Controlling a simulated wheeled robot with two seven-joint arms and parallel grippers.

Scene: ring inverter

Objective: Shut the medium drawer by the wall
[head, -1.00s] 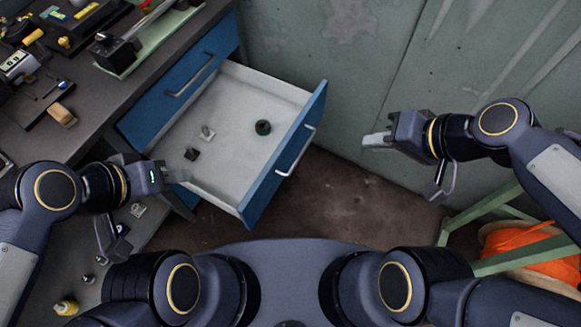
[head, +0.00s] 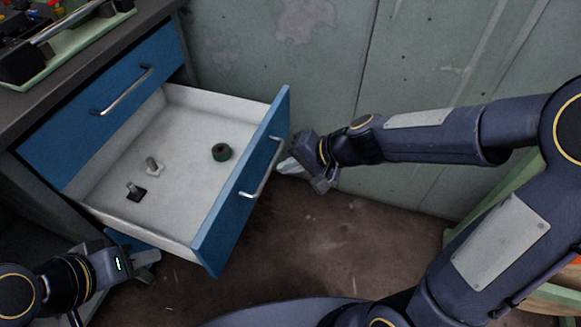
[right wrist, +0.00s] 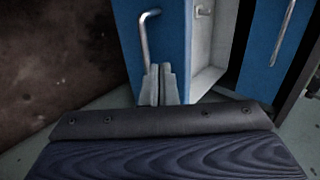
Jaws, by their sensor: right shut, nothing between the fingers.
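The open drawer has a blue front (head: 241,185) with a silver bar handle (head: 262,170) and a pale inner tray (head: 190,130). It is pulled well out from the cabinet, near the wall. My right gripper (head: 285,167) is shut and empty, close to the outer face of the drawer front beside the handle. In the right wrist view its fingertips (right wrist: 160,85) lie in front of the blue front (right wrist: 168,35), below the handle (right wrist: 147,40); I cannot tell whether they touch. My left gripper (head: 150,257) is at the lower left, below the drawer; its finger opening is unclear.
A green-black ring (head: 221,152) and two small fittings (head: 143,177) lie in the drawer. A shut blue drawer (head: 105,100) is in the cabinet above it. The green wall (head: 290,60) stands behind. The floor (head: 330,240) in front is clear.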

